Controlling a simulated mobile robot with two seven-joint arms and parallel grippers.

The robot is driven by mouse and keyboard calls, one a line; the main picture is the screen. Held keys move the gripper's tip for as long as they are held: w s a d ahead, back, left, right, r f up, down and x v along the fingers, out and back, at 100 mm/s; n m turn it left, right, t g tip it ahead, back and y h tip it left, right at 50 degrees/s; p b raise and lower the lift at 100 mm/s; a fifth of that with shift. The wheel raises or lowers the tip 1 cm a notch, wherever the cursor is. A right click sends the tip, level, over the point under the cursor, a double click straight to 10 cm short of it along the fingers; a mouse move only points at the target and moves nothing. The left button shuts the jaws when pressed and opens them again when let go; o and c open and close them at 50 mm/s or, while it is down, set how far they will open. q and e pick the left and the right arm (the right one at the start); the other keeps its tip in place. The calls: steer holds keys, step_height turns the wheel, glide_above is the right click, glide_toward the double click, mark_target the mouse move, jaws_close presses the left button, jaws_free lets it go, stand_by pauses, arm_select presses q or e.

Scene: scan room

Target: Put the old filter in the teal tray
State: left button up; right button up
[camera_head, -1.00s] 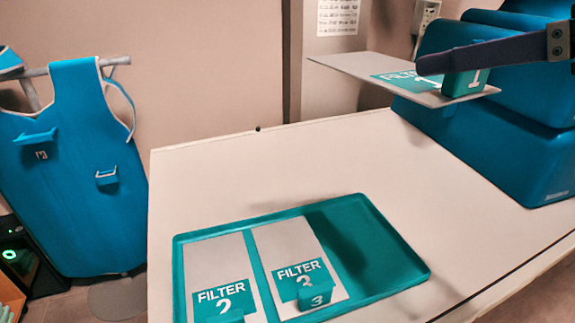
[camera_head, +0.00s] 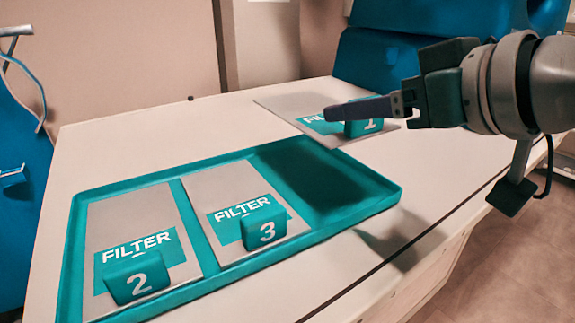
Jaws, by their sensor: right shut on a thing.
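The old filter, a flat grey plate (camera_head: 285,103) with a teal label and a teal grip block marked 1 (camera_head: 372,128), is held level in the air by my right gripper (camera_head: 345,112). The fingers are shut on the block and hide part of the label. The plate is above the table, behind and right of the tray's empty right part. The teal tray (camera_head: 392,200) lies on the table with filter 2 (camera_head: 130,215) on its left and filter 3 (camera_head: 215,190) in its middle. My left gripper is not in view.
The pale table (camera_head: 130,140) is bare behind the tray. A blue machine (camera_head: 370,70) stands at the back right. The table's front edge runs along the lower right. A blue apron (camera_head: 20,160) hangs at the far left.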

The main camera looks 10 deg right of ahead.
mark_target(351, 206)
step_height(351, 206, down, 10)
steer(key=b, duration=0.2)
steer(key=shift+f+b, duration=0.1)
steer(key=shift+b, duration=0.3)
steer(key=o, duration=1.4)
